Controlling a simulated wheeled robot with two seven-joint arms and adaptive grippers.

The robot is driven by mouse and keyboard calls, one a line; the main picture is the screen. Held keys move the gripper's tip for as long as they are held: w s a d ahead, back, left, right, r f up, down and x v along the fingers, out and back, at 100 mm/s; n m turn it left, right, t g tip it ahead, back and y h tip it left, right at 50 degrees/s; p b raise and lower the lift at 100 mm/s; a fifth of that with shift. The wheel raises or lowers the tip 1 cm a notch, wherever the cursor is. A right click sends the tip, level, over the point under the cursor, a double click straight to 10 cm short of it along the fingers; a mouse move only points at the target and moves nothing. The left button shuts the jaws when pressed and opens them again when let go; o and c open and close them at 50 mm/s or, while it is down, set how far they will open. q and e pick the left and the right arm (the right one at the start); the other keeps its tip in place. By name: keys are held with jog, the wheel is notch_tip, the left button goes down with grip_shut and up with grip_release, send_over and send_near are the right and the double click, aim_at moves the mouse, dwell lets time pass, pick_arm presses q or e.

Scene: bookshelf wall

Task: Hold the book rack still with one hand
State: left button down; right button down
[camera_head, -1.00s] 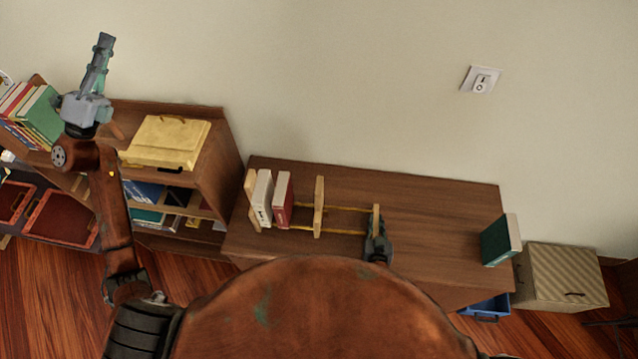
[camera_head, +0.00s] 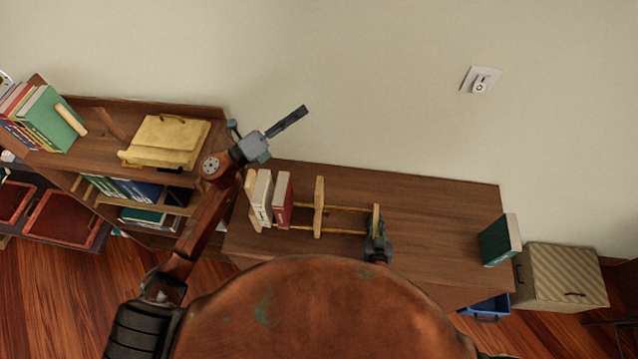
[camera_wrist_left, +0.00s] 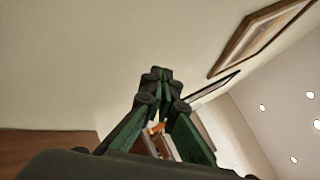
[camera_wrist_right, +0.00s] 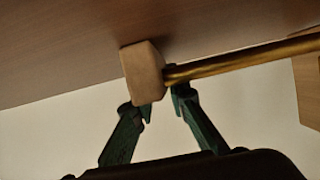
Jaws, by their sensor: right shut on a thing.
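The book rack (camera_head: 319,207) stands on the low brown cabinet. It has light wooden uprights joined by brass rods, with a white book (camera_head: 262,196) and a red book (camera_head: 283,198) at its left end. My right gripper (camera_head: 377,232) is at the rack's right end upright. In the right wrist view that upright (camera_wrist_right: 143,72) is between the fingertips (camera_wrist_right: 162,100), which are shut on it beside the rod. My left gripper (camera_head: 302,110) is raised above the back of the cabinet, apart from the rack. Its fingertips (camera_wrist_left: 161,74) come together in the left wrist view with nothing between them.
A dark green book (camera_head: 498,240) stands at the cabinet's right end. The cabinet top (camera_head: 440,220) between it and the rack is clear. A taller shelf (camera_head: 222,130) with a yellow case (camera_head: 165,142) stands left. A striped box (camera_head: 560,277) is at the right.

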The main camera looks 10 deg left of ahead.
pick_arm(q)
jog(key=s+d+f+y, duration=0.15)
jog(key=d+f, duration=0.25)
jog(key=d, duration=0.7)
jog(key=s+d+f+y, duration=0.1)
jog(key=s+d+f, duration=0.25)
jog(key=d, duration=0.75)
jog(key=w+a+f+n+t+y, duration=0.1)
jog(key=w+f+n+t+y, duration=0.2)
jog(key=f+y, duration=0.5)
jog(key=s+a+f+g+y, duration=0.2)
jog(key=s+g+y, duration=0.1)
jog(key=s+y, duration=0.2)
jog(key=s+a+f+g+y, duration=0.2)
jog(key=s+a+y, duration=0.1)
jog(key=s+y, duration=0.25)
jog(key=w+a+f, duration=0.1)
jog(key=w+a, duration=0.1)
jog(key=a, duration=0.3)
jog(key=shift+w+a+f+n+h, duration=0.25)
jog(key=shift+w+a+n+h, duration=0.05)
jog(key=shift+w, duration=0.05)
jog(key=shift+a, duration=0.1)
